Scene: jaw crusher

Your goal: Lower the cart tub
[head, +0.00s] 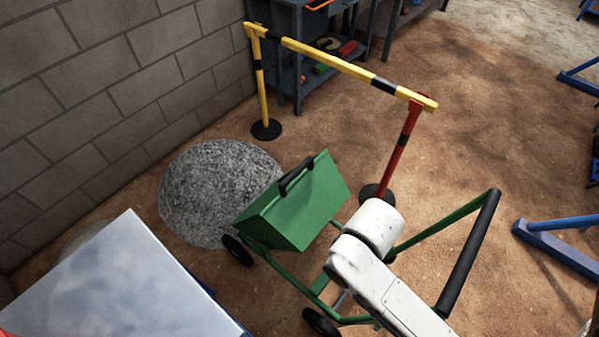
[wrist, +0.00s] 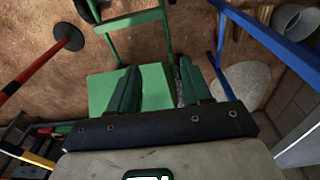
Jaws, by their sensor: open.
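The cart tub (head: 300,215) is green and sits tilted at the far end of the green cart (head: 318,290), beside a gravel heap. A dark grip bar (head: 296,176) stands on its upper edge. The cart's black handlebar (head: 470,250) is at the right. In the wrist view, the tub (wrist: 101,90) shows beyond and between the fingers of my gripper (wrist: 160,66). My gripper is open with nothing between the fingertips. The tub's grip bar cannot be made out there. In the head view my white arm hides the gripper and part of the cart.
The grey gravel heap (head: 208,185) lies left of the tub. A yellow-black barrier (head: 340,63) with a red post (head: 402,150) stands behind. A pale-topped table (head: 130,275) is at lower left, a block wall (head: 110,85) behind.

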